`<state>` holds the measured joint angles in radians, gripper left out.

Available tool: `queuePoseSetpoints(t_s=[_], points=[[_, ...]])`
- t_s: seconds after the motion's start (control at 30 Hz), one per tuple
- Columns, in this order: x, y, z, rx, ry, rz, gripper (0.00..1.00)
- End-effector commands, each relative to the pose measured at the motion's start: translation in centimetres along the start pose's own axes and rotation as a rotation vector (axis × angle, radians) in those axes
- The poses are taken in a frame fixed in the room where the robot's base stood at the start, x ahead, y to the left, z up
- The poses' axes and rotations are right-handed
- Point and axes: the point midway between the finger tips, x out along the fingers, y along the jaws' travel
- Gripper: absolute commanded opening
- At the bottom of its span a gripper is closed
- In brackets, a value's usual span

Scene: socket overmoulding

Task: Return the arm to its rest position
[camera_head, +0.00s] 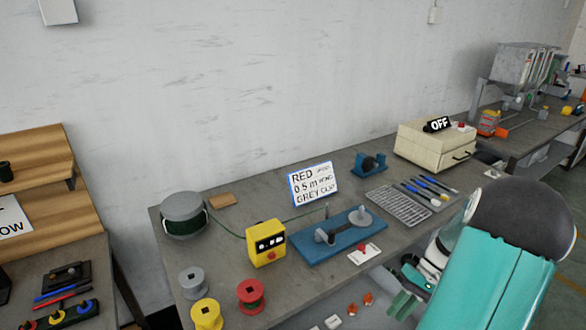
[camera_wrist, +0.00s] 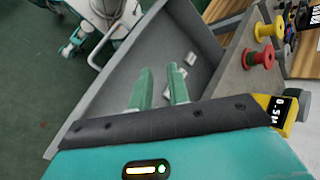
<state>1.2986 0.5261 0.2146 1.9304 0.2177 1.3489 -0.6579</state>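My arm, teal with a dark rounded joint, reaches in from the lower right in the head view. My gripper (camera_head: 405,303) is low in front of the bench's front edge in that view, partly cut by the arm. In the wrist view my gripper (camera_wrist: 160,80) has its two green fingers apart with nothing held between them. Beyond the fingers lies a grey surface (camera_wrist: 195,40) with small pale pieces on it.
The grey bench (camera_head: 215,235) carries a yellow box (camera_head: 266,243), blue fixture (camera_head: 330,237), wire reel (camera_head: 184,214), red spool (camera_head: 251,295), yellow spool (camera_head: 206,314), metal rack (camera_head: 398,206) and cream "OFF" machine (camera_head: 432,148). Small parts (camera_head: 352,309) lie below its front edge.

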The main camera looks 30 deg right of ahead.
Motion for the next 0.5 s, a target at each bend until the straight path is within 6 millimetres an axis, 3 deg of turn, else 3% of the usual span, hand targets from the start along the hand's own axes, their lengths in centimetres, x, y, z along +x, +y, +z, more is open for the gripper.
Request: queuePoseSetpoints(t_s=[0.03, 0.27, 0.5], points=[[-0.3, -2.4, -0.2, -0.022, -0.001, 0.068, 0.18], [-0.6, -11.5, 0.3, -0.101, 0.046, 0.326, 0.18], [0.2, -20.3, 2.8, -0.224, 0.168, 0.528, 0.18]])
